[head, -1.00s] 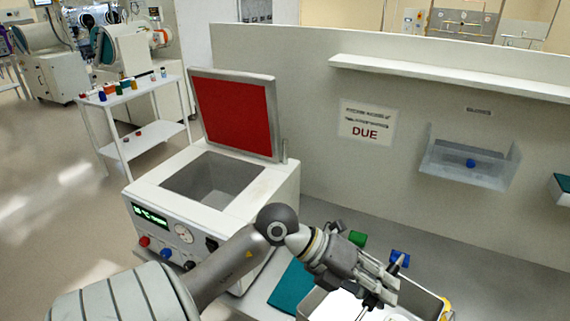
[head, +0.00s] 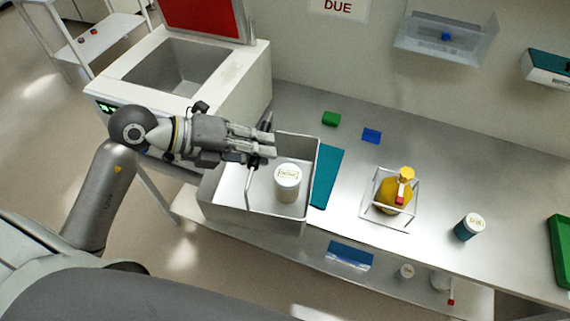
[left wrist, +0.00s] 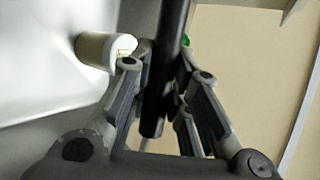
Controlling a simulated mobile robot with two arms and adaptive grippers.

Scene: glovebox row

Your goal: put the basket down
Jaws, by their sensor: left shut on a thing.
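The basket (head: 257,222) is a grey metal open box with a bar handle. It holds a white lidded jar (head: 287,183), which also shows in the left wrist view (left wrist: 92,48). In the head view the basket is at the centre left, overlapping the counter's front edge; I cannot tell whether its bottom touches anything. In the left wrist view the dark handle bar (left wrist: 168,70) runs between the fingers (left wrist: 155,95). My right gripper is not in view.
The steel counter (head: 400,140) holds a teal mat (head: 327,178) right of the basket, green (head: 331,118) and blue (head: 371,136) blocks, a yellow bottle (head: 393,195) in a wire holder and a teal jar (head: 468,227). An open white box machine (head: 240,80) stands left.

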